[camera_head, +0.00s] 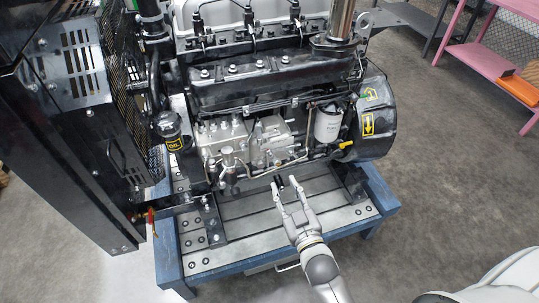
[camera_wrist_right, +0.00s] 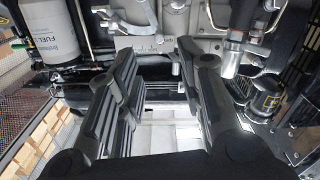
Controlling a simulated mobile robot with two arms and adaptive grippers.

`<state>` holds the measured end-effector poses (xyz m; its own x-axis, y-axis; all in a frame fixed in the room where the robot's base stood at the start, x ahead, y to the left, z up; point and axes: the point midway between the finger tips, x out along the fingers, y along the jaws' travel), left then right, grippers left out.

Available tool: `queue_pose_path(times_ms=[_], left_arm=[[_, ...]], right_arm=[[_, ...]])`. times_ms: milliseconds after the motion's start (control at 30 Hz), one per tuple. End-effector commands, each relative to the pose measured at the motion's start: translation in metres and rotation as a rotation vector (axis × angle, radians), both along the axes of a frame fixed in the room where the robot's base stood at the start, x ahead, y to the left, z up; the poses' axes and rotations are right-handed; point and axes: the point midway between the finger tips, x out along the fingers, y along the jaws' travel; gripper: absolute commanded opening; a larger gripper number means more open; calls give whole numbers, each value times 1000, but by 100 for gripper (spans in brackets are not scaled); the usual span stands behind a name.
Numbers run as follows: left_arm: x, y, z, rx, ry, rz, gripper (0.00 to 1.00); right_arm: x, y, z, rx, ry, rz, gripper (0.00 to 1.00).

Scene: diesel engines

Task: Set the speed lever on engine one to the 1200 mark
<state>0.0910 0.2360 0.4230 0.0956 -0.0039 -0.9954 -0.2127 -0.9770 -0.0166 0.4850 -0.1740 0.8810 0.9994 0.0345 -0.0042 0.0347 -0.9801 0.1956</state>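The diesel engine (camera_head: 245,72) stands on a blue-framed bench in the head view. Its silver fuel-pump area (camera_head: 268,140) faces me. I cannot make out the speed lever or a 1200 mark with certainty; a small dark part (camera_wrist_right: 176,69) shows between the fingers in the wrist view and may be a lever. My right gripper (camera_head: 287,189) is just below and in front of the pump, its two fingers apart and empty. In the wrist view the right gripper (camera_wrist_right: 163,62) is open, with engine parts beyond its tips. My left gripper is not in view.
The white fuel filter (camera_head: 328,124) is right of the pump, with a yellow handle (camera_head: 346,145) beside it. The bench (camera_head: 265,223) has a slotted bare top. A pink table (camera_head: 478,60) stands far right; floor between is clear.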

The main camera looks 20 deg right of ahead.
Motion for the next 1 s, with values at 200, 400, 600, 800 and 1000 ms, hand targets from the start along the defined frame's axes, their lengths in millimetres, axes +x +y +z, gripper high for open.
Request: queue_pose_path(times_ms=[200, 400, 600, 800, 1000], left_arm=[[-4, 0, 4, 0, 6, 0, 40], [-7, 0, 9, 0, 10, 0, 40], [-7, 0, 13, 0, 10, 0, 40], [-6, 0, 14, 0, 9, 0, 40], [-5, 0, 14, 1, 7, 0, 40]], right_arm=[[19, 1, 4, -1, -7, -1, 35], [53, 2, 4, 0, -5, -1, 35], [85, 3, 3, 1, -4, -1, 35], [103, 4, 2, 0, -4, 0, 35], [108, 4, 1, 0, -2, 0, 35]])
